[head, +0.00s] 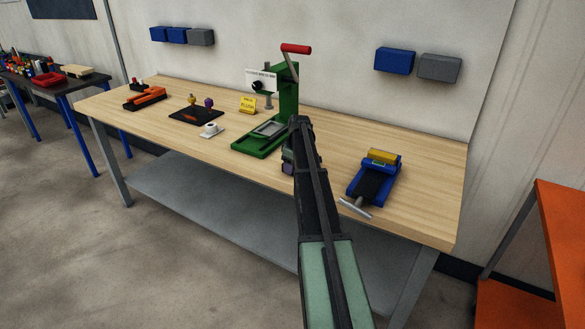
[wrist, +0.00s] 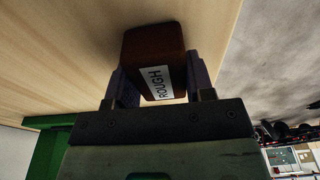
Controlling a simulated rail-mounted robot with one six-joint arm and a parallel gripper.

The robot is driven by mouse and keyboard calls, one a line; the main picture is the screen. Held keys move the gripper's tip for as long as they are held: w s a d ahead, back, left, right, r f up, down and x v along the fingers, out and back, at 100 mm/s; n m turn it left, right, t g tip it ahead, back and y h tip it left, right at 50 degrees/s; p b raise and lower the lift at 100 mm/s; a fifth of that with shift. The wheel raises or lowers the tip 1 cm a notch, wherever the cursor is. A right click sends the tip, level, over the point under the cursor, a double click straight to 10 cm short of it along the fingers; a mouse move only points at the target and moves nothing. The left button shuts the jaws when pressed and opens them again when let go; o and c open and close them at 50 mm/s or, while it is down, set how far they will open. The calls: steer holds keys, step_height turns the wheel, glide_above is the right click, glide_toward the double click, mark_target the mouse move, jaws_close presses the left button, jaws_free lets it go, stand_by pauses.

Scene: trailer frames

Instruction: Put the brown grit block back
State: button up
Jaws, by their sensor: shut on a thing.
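The brown grit block (wrist: 152,45), with a white label reading ROUGH, is between the two fingers of my gripper (wrist: 158,76) in the wrist view. The fingers are shut on its sides, and pale wood tabletop shows beyond it. In the head view my gripper (head: 288,161) is near the bench's front edge, just right of the green press. The block cannot be made out there.
The green press (head: 288,92) with a red handle stands on the wooden bench (head: 335,172). A blue vise (head: 388,168) is to the right.

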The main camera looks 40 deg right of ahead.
steer(key=o, duration=0.9)
steer(key=r+p, duration=0.4)
steer(key=s+r+p, duration=0.1)
steer(key=r+p, duration=0.7)
steer(key=shift+s+d, duration=0.3)
steer(key=shift+s, duration=0.1)
